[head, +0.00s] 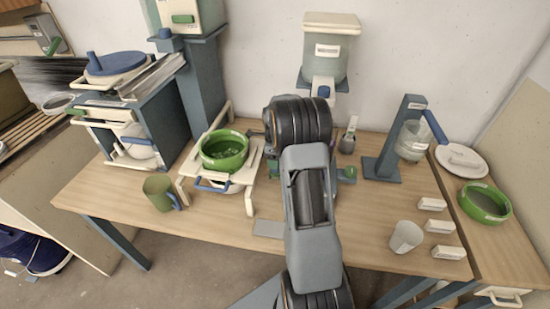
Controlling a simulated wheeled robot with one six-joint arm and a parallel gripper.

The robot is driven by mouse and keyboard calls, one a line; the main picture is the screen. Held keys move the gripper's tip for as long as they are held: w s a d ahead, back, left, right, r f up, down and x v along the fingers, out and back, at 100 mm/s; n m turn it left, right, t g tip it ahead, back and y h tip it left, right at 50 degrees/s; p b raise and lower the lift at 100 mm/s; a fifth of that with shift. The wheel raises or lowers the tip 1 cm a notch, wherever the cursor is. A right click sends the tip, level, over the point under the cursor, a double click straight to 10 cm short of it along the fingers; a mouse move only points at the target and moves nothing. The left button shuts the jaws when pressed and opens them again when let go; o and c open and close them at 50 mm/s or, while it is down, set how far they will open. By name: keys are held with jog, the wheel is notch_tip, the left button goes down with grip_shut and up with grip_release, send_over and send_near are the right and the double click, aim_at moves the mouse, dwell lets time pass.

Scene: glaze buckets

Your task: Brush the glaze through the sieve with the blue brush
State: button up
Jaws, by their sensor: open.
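A green round sieve (225,150) with green glaze in it sits on a cream frame (248,200) at the left middle of the table. A blue bar-like piece (212,187) shows at the front of the frame, above a pale vessel. I cannot tell whether it is the blue brush or a handle. My arm rises through the middle of the view, to the right of the sieve. My gripper's fingers are hidden behind the arm, so I cannot see what is between them.
A green mug (160,192) stands left of the frame. A blue stand with a glass jar (411,140), a white cup (406,237) and several white blocks are at right. Another green ring (485,202) lies on the side table. The table's front left is mostly clear.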

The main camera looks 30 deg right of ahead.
notch_tip(320, 180, up, 12)
jog(key=s+a+r+n+t, duration=0.1)
jog(key=s+a+r+n, duration=0.2)
jog(key=a+n, duration=0.25)
jog(key=s+a+r+n+t, duration=0.1)
jog(key=s+a+r+n, duration=0.1)
jog(key=s+a+n, duration=0.3)
jog(key=s+a+f+n+t, duration=0.1)
jog(key=s+a+f+n, duration=0.1)
jog(key=s+a+n, duration=0.9)
jog(key=s+n, duration=0.2)
jog(key=n, duration=0.3)
jog(key=shift+t, duration=0.3)
jog(key=shift+f+n, duration=0.1)
jog(key=shift+n, duration=0.15)
jog(key=shift+c, duration=0.4)
jog(key=c, duration=0.3)
jog(key=shift+d, duration=0.2)
